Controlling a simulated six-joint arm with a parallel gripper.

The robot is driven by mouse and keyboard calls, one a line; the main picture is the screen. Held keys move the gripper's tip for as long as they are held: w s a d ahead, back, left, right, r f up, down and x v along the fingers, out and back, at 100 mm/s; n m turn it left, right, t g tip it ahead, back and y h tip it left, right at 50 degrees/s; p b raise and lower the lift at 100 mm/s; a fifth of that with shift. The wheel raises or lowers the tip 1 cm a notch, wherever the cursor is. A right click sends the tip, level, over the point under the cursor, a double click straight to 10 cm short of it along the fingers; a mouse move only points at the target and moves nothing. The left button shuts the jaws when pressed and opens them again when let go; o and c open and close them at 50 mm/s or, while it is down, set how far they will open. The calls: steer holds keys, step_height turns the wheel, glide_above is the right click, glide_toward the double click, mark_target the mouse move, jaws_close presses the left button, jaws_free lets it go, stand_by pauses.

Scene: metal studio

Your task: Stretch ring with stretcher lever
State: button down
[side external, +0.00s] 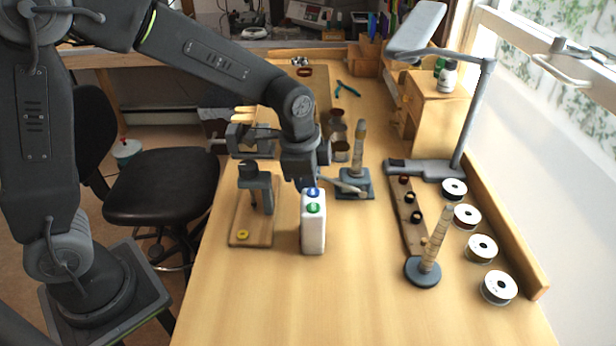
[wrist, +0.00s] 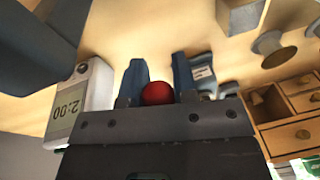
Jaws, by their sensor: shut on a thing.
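The ring stretcher has a blue-grey base (side external: 358,188) and a tall tapered tan mandrel (side external: 358,145), standing upright mid-bench in the side view. A pale lever (side external: 346,186) reaches left from it towards my gripper (side external: 324,172). In the wrist view my gripper (wrist: 158,88) is shut on a red ball knob (wrist: 157,93), which sits between the two fingers. The knob appears to be the lever's end; the join is hidden. I cannot make out a ring on the mandrel.
A small press on a wooden board (side external: 252,222) is left. Another mandrel (side external: 428,250) and several spools (side external: 480,248) stand right. The front bench is clear.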

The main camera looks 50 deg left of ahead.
steer(key=shift+d, duration=0.2)
steer(key=c, duration=1)
jaws_free()
steer(key=shift+a+r, duration=0.1)
steer(key=r, duration=0.4)
steer(key=s+r, duration=0.1)
steer(key=r, duration=0.4)
steer(key=s+r, duration=0.1)
steer(key=r, duration=0.3)
steer(key=shift+s+a+r, duration=0.2)
steer(key=shift+r, duration=0.05)
